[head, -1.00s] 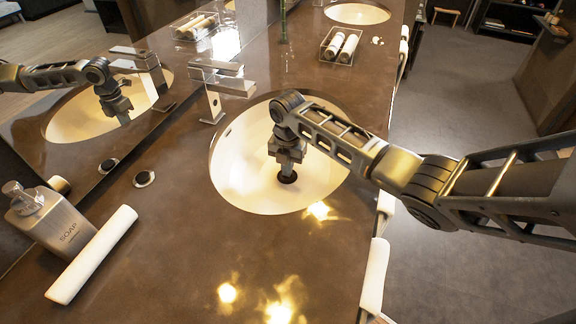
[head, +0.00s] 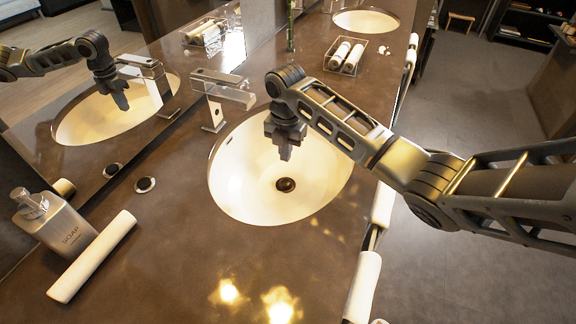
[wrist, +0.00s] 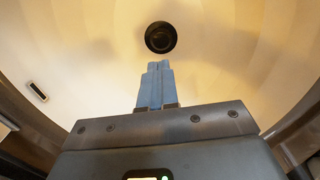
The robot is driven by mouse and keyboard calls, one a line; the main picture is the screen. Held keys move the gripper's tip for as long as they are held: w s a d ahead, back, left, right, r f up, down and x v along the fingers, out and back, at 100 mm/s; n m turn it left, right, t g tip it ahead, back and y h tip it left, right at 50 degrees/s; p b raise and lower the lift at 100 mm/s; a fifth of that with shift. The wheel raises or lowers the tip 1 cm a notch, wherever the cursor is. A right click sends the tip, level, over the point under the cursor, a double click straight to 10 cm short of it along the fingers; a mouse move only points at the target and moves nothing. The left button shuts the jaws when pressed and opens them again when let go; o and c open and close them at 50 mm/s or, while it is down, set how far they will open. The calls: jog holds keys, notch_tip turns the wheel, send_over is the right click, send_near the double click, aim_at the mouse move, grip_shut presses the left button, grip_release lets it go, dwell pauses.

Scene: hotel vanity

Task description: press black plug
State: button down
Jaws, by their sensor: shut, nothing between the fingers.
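The black plug (head: 285,185) is the round dark drain stopper at the bottom of the near sink (head: 235,190). It shows whole in the head view. In the wrist view the plug (wrist: 160,37) is a dark disc just beyond my fingertips. My gripper (head: 286,155) points down over the basin, above the plug and apart from it. Its two blue-grey fingers (wrist: 158,68) are shut together with nothing between them.
A square metal faucet (head: 222,92) stands behind the sink. The front counter is clear.

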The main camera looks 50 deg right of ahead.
jog(key=shift+r, duration=1.9)
